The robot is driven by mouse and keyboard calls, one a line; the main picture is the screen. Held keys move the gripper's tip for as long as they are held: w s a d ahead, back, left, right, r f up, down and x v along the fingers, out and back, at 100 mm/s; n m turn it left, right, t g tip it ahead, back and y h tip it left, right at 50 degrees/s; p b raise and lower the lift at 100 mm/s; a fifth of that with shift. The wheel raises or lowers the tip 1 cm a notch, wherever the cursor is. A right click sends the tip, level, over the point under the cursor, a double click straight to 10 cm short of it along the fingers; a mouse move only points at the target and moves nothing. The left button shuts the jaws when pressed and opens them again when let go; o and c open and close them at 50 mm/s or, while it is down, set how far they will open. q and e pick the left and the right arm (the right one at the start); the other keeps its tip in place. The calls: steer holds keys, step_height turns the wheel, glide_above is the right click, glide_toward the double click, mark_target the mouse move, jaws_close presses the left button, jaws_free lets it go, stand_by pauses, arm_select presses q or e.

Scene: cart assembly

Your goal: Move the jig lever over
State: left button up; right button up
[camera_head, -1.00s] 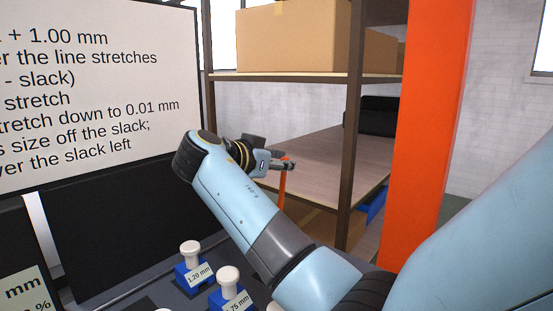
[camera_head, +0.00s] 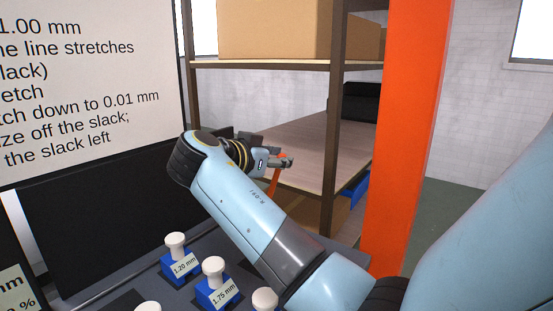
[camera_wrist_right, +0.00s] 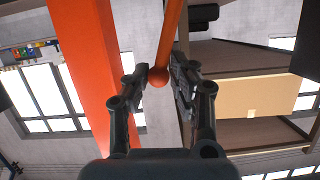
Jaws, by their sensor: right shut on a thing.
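The jig lever is an orange rod (camera_head: 274,181) that shows partly below my right gripper (camera_head: 283,161) in the head view. It leans, with its top to the right. In the right wrist view the orange rod (camera_wrist_right: 171,38) ends in a round orange knob (camera_wrist_right: 158,77) between the two dark fingers of my right gripper (camera_wrist_right: 162,73). The gripper is shut on the lever at its knob end. The lever's base is hidden behind my right arm in the head view. My left gripper is in neither view.
An orange post (camera_head: 402,150) stands right of the gripper. A shelf rack (camera_head: 325,140) with a cardboard box (camera_head: 275,30) is behind. Blue blocks with white knobs, labelled 1.20 mm (camera_head: 180,268) and 1.75 mm (camera_head: 217,292), stand in front. A text board (camera_head: 80,90) is at left.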

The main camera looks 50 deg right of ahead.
steer(key=shift+o, duration=0.3)
steer(key=shift+s+d+f, duration=0.1)
steer(key=shift+s+f, duration=0.1)
steer(key=shift+s, duration=0.3)
steer(key=shift+s+f, duration=0.15)
steer(key=shift+s, duration=0.35)
steer(key=o, duration=0.9)
steer(key=shift+o, duration=0.2)
steer(key=shift+r, duration=0.1)
step_height(320, 180, up, 10)
